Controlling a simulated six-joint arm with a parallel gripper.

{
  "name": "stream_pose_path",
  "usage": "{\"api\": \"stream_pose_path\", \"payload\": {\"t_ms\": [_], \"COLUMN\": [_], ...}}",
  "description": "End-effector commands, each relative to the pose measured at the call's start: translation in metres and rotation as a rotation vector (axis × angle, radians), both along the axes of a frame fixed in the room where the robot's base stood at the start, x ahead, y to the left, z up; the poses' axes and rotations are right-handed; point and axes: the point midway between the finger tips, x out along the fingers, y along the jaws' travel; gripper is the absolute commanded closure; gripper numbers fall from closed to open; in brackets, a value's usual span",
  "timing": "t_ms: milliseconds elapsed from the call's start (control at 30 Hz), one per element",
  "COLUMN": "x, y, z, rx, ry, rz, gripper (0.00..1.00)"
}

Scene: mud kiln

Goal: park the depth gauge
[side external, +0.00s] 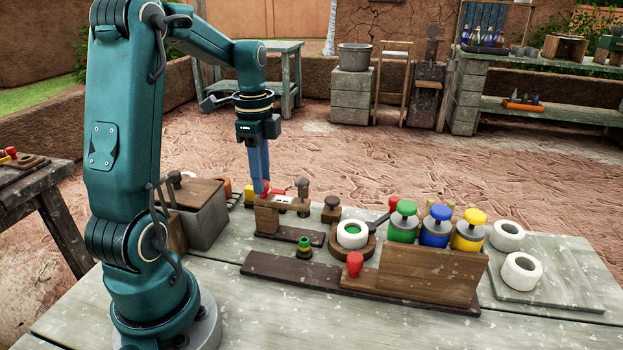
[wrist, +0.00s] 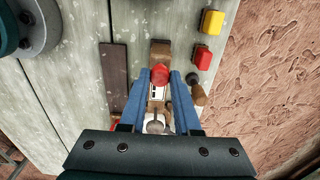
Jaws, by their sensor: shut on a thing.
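My gripper (side external: 261,178) points straight down at the left of the bench, its blue fingers shut on a red knob (side external: 265,187), which I take for the depth gauge's. In the wrist view, the red knob (wrist: 160,72) is between the fingertips of my gripper (wrist: 160,78). Just under it is a wooden block (side external: 267,218) with a pale slotted plate on top (wrist: 156,93). The fingers hide part of the gauge. I cannot tell whether it touches the block or is just above it.
Around the block stand a wooden post (side external: 302,192), a grey box (side external: 200,215) and a round stand with a white ring (side external: 352,234). To the right, a wooden rack (side external: 430,275) holds green, blue and yellow-capped jars. A red-knobbed piece (side external: 355,264) stands before it. White rings (side external: 521,273) lie far right.

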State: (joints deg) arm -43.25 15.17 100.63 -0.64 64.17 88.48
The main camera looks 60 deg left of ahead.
Motion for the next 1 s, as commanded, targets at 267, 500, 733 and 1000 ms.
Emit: {"api": "stream_pose_path", "payload": {"t_ms": [267,500,733,1000], "x": [-0.002,-0.001,-0.001,-0.002], "y": [0.003,0.003,0.004,0.003], "z": [0.000,0.008,0.038,0.052], "rx": [0.010,0.011,0.013,0.011], "ry": [0.007,0.005,0.004,0.006], "rz": [0.000,0.000,0.000,0.000], "gripper": [0.38,0.38,0.38,0.38]}}
